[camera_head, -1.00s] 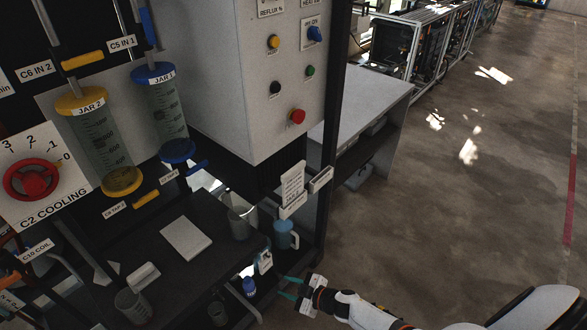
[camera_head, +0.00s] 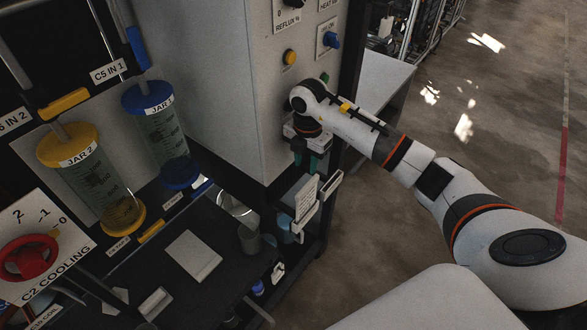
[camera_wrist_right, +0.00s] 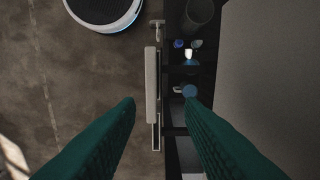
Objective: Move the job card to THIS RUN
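The white job card (camera_head: 305,196), printed with small text, stands upright in a pale holder (camera_head: 303,219) at the rack's front corner. A second pale holder (camera_head: 332,186) beside it shows no card. I cannot read which holder is THIS RUN. My right gripper (camera_head: 306,164) points down just above the card, apart from it. In the right wrist view its two green fingers (camera_wrist_right: 159,101) are spread with nothing held, and the pale holders (camera_wrist_right: 151,88) show edge-on below and between them. My left gripper is not in view.
The white control cabinet (camera_head: 225,90) stands close beside my right gripper. A dark shelf (camera_head: 205,295) below carries a white pad (camera_head: 193,256) and a grey cup (camera_head: 249,240). A blue mug sits low behind the holders. Open floor (camera_head: 480,120) lies to the right.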

